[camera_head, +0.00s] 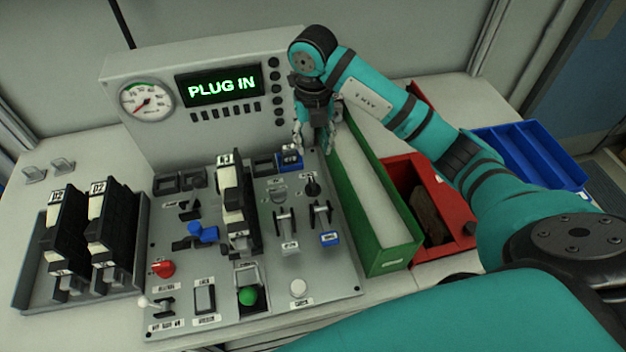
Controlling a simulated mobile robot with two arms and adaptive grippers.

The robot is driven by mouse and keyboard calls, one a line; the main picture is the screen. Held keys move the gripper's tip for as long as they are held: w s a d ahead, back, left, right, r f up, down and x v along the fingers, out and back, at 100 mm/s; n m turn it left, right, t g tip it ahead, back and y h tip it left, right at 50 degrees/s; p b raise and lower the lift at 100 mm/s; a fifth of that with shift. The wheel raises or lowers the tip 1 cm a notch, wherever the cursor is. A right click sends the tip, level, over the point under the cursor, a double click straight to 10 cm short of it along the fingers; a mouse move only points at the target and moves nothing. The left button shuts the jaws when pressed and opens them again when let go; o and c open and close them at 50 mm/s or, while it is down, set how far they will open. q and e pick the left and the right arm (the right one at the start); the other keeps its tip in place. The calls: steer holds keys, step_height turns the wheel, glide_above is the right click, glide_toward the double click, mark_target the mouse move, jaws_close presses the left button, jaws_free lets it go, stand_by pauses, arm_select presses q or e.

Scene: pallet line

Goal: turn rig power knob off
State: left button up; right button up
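The rig's control panel (215,280) lies on the bench below an upright box whose display (219,87) reads "PLUG IN" in green. A black rotary knob (312,186) sits at the panel's upper right. A red knob (163,268) sits at its lower left. The small labels are too blurred to tell which one is rig power. My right gripper (316,143) points down just above and behind the black knob, apart from it as far as I can see. Its fingers look spread, with nothing between them. My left gripper is not in view.
A green bin (398,254) and a red bin (440,248) stand right of the panel, with a blue tray (530,150) beyond. A rack of black modules (68,235) is at left. Another module (238,195) stands up from the panel's middle.

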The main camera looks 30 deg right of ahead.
mark_target(313, 184)
step_height(313, 184, down, 15)
steer(key=p, duration=0.3)
steer(key=shift+r, duration=0.15)
jaws_close()
